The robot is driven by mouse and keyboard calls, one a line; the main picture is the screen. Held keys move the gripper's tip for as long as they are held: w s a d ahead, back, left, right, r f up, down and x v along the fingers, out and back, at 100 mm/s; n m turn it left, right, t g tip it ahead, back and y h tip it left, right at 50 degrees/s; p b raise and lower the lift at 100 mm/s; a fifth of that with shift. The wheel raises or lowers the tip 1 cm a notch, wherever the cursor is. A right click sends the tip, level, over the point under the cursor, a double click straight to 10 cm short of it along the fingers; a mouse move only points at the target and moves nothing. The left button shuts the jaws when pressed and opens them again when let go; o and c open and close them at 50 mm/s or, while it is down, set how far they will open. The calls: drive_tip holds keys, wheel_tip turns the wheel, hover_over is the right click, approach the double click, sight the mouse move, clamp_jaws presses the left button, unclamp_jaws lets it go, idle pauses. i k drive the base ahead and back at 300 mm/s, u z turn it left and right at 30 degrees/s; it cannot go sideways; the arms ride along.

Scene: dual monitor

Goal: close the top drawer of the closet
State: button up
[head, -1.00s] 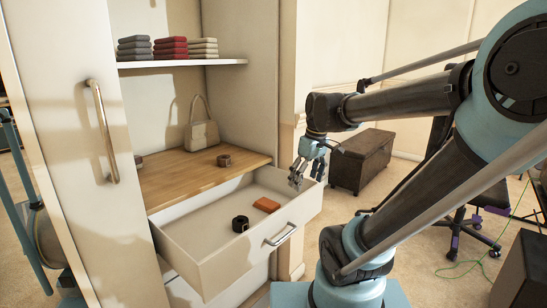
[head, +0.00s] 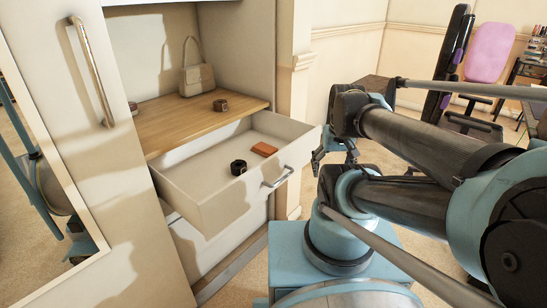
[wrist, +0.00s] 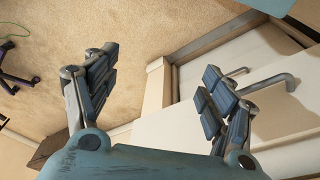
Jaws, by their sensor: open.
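The closet's top drawer (head: 215,205) is pulled well out in the head view, below the wooden shelf. Its silver handle (head: 278,178) is on the front panel. A dark rolled belt (head: 238,167) and an orange-brown item (head: 264,149) lie inside. My gripper (head: 333,155) is just right of the drawer's front right corner, partly hidden by my arm, apart from the handle. In the wrist view my gripper (wrist: 157,90) is open and empty, its fingers spread wide. Pale closet surfaces and metal handles show beyond its right finger.
A tall door with a handle (head: 92,70) stands at left. A dark bench (head: 385,87) is behind my arm.

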sight(196, 179)
drive_tip(key=z, duration=1.35)
drive_tip(key=k, duration=1.2)
drive_tip(key=u, duration=1.2)
